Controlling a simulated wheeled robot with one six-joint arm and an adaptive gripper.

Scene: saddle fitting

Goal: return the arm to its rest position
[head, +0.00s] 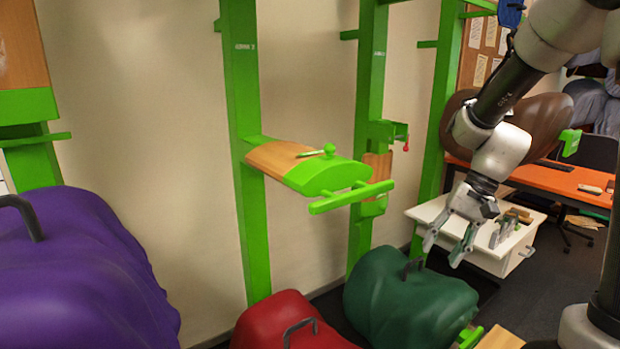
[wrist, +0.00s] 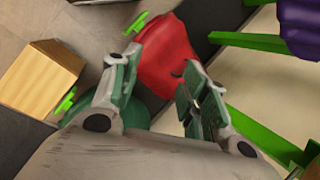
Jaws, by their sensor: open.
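My gripper (head: 448,245) hangs at the end of my arm on the right side of the head view, fingers pointing down and apart, with nothing between them. In the wrist view my gripper (wrist: 162,88) shows its two fingers spread, with a red saddle form (wrist: 163,60) and part of a green one (wrist: 100,110) beyond them. In the head view the gripper is in front of a white cabinet (head: 425,213) and above the dark green saddle form (head: 405,305); it appears clear of both.
A green post carries a wood-topped rack arm (head: 310,172) with a crossbar, left of my gripper. A purple saddle form (head: 80,270) fills the lower left, and a red one (head: 285,322) stands at bottom centre. Tools lie on the cabinet. An orange desk (head: 560,180) stands behind.

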